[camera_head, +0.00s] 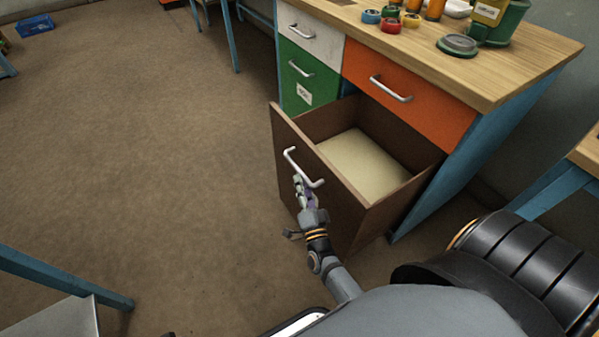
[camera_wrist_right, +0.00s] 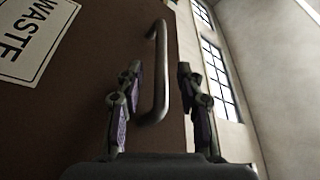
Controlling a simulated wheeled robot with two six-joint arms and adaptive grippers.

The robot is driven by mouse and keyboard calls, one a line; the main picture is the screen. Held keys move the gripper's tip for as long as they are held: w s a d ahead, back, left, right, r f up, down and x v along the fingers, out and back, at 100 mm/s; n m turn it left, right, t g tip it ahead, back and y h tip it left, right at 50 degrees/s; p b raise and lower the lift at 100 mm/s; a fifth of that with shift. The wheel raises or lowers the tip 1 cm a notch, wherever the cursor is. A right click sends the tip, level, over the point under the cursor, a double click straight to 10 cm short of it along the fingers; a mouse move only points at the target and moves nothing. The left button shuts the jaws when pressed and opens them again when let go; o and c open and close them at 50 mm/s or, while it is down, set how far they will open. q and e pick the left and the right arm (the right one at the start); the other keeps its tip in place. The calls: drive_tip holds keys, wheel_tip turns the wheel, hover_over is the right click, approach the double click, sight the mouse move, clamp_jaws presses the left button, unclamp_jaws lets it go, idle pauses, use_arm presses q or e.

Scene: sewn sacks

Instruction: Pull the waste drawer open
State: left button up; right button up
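The brown waste drawer (camera_head: 310,179) is at the bottom of the workbench and stands well open. Its inside shows a pale, bare floor. In the right wrist view its front (camera_wrist_right: 90,85) carries a white label (camera_wrist_right: 32,38) reading "WASTE". A metal bar handle (camera_head: 296,165) is on the drawer front; it also shows in the right wrist view (camera_wrist_right: 161,70). My right gripper (camera_head: 301,183) is at the handle's lower part. In the wrist view its fingers (camera_wrist_right: 158,72) are apart, with the handle seen between them and no finger clearly pressing it. My left gripper is out of view.
The workbench (camera_head: 510,55) also has a white drawer (camera_head: 318,38), a green drawer (camera_head: 300,75) and an orange drawer (camera_head: 420,105), all shut. Tape rolls and a green container (camera_head: 510,25) stand on top. The floor left of the drawer is clear. A blue crate (camera_head: 35,25) lies far back.

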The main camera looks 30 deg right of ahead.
drive_tip(key=v, duration=0.6)
drive_tip(key=shift+s, duration=0.3)
drive_tip(key=s+a+f+n+g+y, duration=0.1)
drive_tip(key=s+f+n+g+y, duration=0.2)
drive_tip(key=f+n+g, duration=0.45)
drive_tip(key=s+f+n+g+y, duration=0.25)
drive_tip(key=f+n+g, duration=0.2)
drive_tip(key=f, duration=0.65)
use_arm(q)
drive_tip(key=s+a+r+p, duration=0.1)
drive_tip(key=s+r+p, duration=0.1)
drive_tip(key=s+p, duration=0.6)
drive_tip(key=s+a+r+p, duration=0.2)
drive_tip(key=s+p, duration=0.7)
drive_tip(key=p, duration=0.7)
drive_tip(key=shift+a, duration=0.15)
use_arm(e)
drive_tip(key=s+d+n+g, duration=0.1)
drive_tip(key=s+d+g, duration=0.2)
drive_tip(key=s, duration=1)
drive_tip(key=s+d+r+n+g+h, duration=0.1)
drive_tip(key=s+d+n+g, duration=0.1)
drive_tip(key=s, duration=1.1)
drive_tip(key=shift+d+r+g, duration=0.2)
drive_tip(key=shift+d+g, duration=0.35)
drive_tip(key=shift+g, duration=0.25)
